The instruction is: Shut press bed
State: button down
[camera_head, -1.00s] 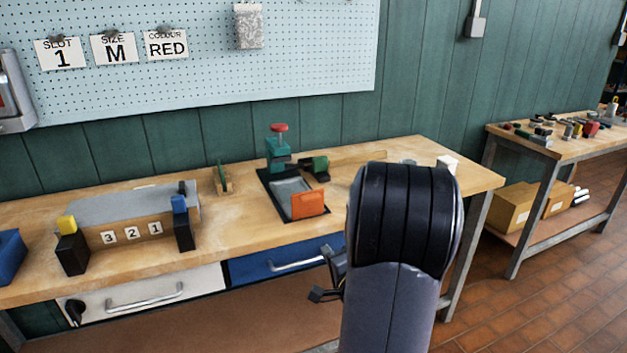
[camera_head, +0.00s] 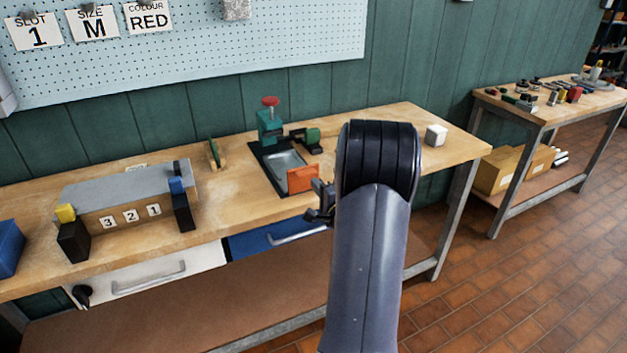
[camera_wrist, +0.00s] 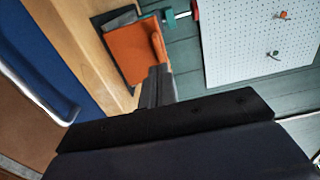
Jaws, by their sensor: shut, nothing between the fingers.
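The press stands on the workbench. Its teal column with a red knob (camera_head: 270,118) rises at the back of a dark base. The press bed (camera_head: 287,160) is a grey sliding tray with an orange front plate (camera_head: 302,178), drawn toward the bench's front edge, clear of the column. My gripper (camera_head: 318,203) is shut and empty, just in front and to the right of the orange plate. In the wrist view my fingers (camera_wrist: 157,88) point at the orange plate (camera_wrist: 135,52); I cannot tell whether they touch it.
A grey rack with slots 3, 2, 1 (camera_head: 130,215) stands left on the bench. A dark green tool (camera_head: 307,138) lies right of the column. A white cube (camera_head: 435,135) sits near the right end. A blue drawer (camera_head: 275,238) is below.

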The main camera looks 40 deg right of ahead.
jog(key=shift+x, duration=1.45)
